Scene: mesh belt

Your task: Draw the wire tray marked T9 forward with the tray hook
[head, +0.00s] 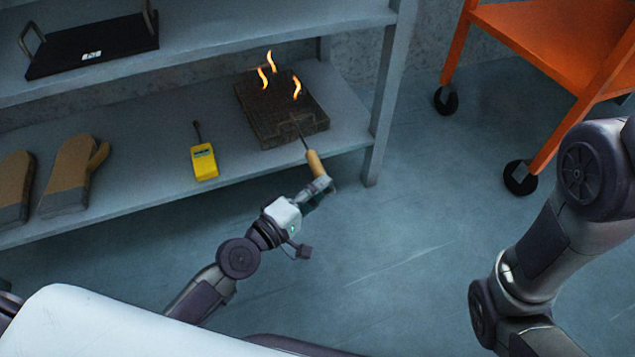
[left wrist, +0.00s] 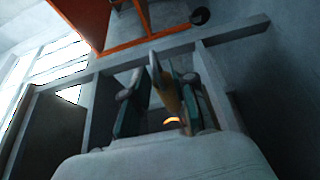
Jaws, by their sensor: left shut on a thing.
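A dark square wire tray (head: 262,112) sits on the lower shelf with small orange flames above it; I cannot read a T9 mark. My left gripper (head: 321,188) is shut on the wooden handle of the tray hook (head: 314,162), in front of the shelf edge. The hook's thin rod reaches up to the tray's front part; whether its tip has caught the tray cannot be told. In the left wrist view the handle (left wrist: 166,90) lies between the teal fingers, with a flame behind it. My right arm shows at right, but its gripper is out of view.
The grey lower shelf (head: 240,172) also holds a yellow handheld device (head: 204,162) and tan mitts (head: 70,172). A black tray with handles (head: 110,45) is on the upper shelf. A shelf post (head: 385,110) and an orange wheeled cart (head: 550,35) stand right. Floor in front is clear.

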